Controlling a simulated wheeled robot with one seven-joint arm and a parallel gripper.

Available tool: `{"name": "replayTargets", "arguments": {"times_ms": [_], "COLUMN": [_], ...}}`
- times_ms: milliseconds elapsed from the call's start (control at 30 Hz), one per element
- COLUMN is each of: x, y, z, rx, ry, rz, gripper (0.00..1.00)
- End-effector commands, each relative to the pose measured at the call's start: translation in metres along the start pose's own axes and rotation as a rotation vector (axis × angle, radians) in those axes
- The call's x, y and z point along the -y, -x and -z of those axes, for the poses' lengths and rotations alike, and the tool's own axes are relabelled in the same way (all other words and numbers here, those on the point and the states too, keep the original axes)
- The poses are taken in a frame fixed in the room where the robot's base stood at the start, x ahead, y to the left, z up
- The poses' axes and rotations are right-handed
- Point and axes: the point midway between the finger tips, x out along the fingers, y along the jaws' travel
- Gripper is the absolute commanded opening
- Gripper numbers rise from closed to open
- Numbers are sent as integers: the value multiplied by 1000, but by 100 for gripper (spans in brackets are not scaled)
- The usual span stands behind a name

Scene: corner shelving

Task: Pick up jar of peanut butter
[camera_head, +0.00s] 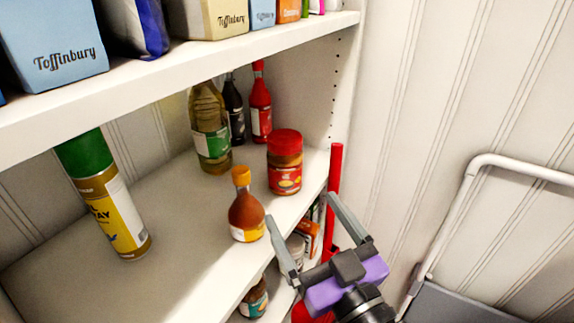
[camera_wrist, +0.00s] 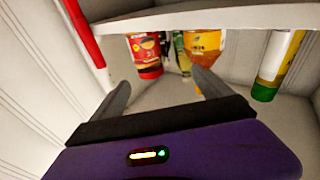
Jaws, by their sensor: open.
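The jar of peanut butter (camera_head: 285,172), with a red lid and a red label, stands upright on the middle shelf near its right front edge. In the wrist view the jar (camera_wrist: 146,54) appears inverted, lid down, beyond and between my two fingers. My gripper (camera_head: 300,208) is open and empty, in front of the shelf edge and short of the jar. Its fingers point toward the shelf. They also show in the wrist view (camera_wrist: 160,90).
An orange-capped sauce bottle (camera_head: 246,208) stands left of the jar, close to my left finger. An oil bottle (camera_head: 211,130) and a red bottle (camera_head: 260,105) stand behind. A spray can (camera_head: 105,200) is far left. The upper shelf (camera_head: 180,65) overhangs. A red pole (camera_head: 335,172) is right.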

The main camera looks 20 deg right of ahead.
Motion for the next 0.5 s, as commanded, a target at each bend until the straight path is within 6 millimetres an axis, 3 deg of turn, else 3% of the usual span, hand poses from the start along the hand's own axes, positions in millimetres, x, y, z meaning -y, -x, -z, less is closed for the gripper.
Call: {"name": "replayTargets", "arguments": {"times_ms": [100, 300, 500], "x": [-1, -16, -22], "y": [-22, -31, -33], "z": [26, 2, -9], "rx": [-29, 112, 157], "ry": [-8, -39, -53], "rz": [-19, -87, -113], "gripper": [88, 88, 88]}}
